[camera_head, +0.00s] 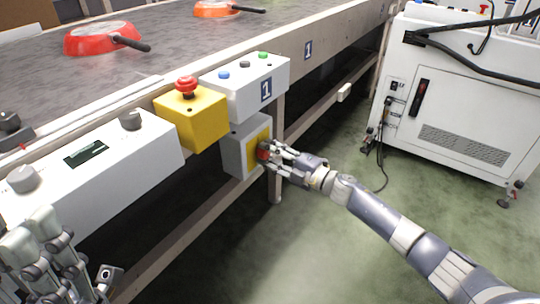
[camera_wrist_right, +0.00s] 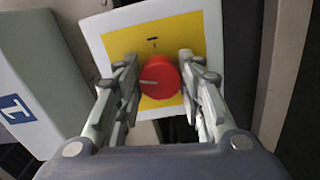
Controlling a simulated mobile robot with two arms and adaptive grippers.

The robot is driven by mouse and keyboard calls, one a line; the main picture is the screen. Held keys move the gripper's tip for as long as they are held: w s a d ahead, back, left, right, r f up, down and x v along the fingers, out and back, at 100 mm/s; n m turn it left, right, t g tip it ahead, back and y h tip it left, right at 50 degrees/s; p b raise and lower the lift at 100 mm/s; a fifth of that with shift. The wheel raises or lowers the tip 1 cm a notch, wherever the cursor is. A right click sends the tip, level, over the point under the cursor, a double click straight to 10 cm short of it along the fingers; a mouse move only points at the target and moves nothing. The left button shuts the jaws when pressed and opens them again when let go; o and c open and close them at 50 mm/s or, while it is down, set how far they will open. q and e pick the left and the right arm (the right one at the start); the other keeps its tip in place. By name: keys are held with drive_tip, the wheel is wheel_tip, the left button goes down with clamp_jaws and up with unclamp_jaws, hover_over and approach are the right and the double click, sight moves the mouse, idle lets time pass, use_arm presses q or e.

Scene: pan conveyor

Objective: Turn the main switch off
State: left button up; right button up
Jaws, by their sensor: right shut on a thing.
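The main switch is a round red knob (camera_wrist_right: 158,80) on a yellow plate of a grey box (camera_head: 234,158) under the conveyor's edge. In the right wrist view a pale line on the knob points left, and a dark mark stands above it on the plate. My right gripper (camera_head: 268,152) is shut on the knob, with its fingers on the knob's two sides. In the head view the fingers hide part of the knob. My left gripper (camera_head: 48,258) is at the lower left, beside the control box, away from the switch; its opening is unclear.
A yellow box with a red emergency button (camera_head: 186,86) and a white button box (camera_head: 245,85) sit above the switch. A white control box (camera_head: 95,160) with knobs is to the left. Red (camera_head: 95,40) and orange (camera_head: 212,10) pans lie on the conveyor. A white cabinet (camera_head: 455,100) stands right.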

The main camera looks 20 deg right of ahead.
drive_tip(key=shift+f+n+b, duration=0.1)
drive_tip(key=shift+n+b, duration=0.25)
drive_tip(key=shift+n, duration=1.35)
drive_tip(key=o, duration=1.1)
drive_tip(key=shift+c, duration=0.2)
drive_tip(key=shift+s, duration=0.1)
drive_tip(key=v, duration=1.2)
